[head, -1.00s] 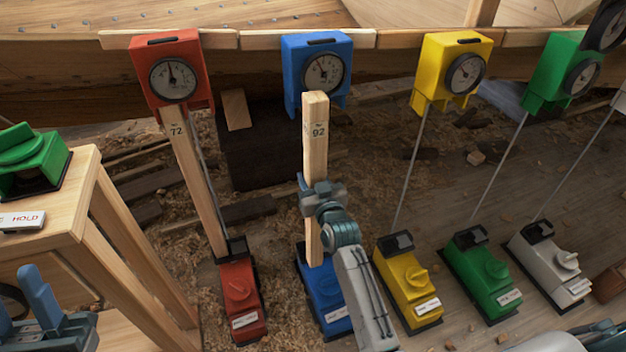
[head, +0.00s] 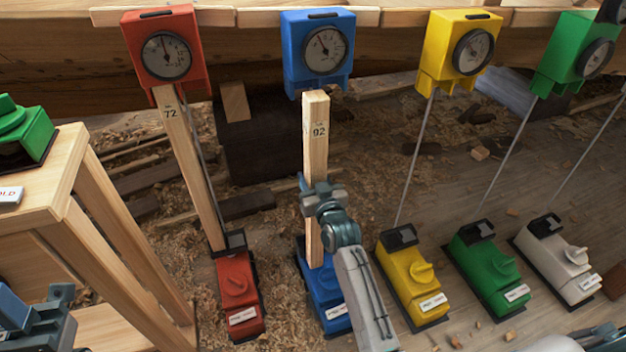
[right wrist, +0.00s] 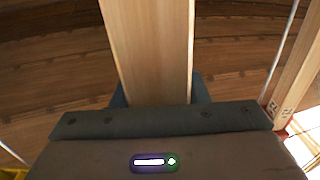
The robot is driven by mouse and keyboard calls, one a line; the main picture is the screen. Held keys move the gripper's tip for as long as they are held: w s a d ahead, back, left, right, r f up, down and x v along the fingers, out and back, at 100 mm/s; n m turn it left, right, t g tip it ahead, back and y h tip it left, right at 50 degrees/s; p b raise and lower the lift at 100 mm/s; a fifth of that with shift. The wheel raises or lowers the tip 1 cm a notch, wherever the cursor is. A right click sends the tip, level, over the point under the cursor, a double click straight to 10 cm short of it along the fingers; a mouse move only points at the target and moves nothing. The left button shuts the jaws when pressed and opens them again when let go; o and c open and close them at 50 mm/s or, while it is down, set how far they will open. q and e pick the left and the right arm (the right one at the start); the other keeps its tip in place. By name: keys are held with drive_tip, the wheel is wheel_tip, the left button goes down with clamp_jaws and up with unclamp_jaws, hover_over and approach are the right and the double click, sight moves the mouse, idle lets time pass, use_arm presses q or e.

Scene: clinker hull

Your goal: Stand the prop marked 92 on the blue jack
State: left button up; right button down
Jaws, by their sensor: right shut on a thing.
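The prop marked 92 (head: 315,150) is a pale wooden post, about upright. My right gripper (head: 323,197) is shut on it near mid-length. In the right wrist view the wood (right wrist: 150,50) rises from between my jaws. Its top end shows bare just below the blue gauge box (head: 318,50). Its lower end meets the back of the blue jack (head: 325,290) in the picture; I cannot tell whether it touches, and the jack's seat is hidden. My left gripper (head: 38,320) is at the lower left corner, partly cut off; its jaw opening is unclear.
The prop marked 72 (head: 190,165) leans between the red jack (head: 237,290) and the red gauge box (head: 165,50). The yellow jack (head: 412,280) stands close right of my right arm, then the green (head: 488,270) and white (head: 557,260) jacks. A wooden bench (head: 75,160) is at left.

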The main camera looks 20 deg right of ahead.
drive_tip(key=w, duration=0.8)
drive_tip(key=shift+f+b, duration=0.15)
drive_tip(key=shift+b, duration=0.3)
drive_tip(key=shift+a, duration=0.1)
drive_tip(key=shift+f, duration=0.4)
idle(0.8)
drive_tip(key=shift+w, duration=0.15)
idle(0.7)
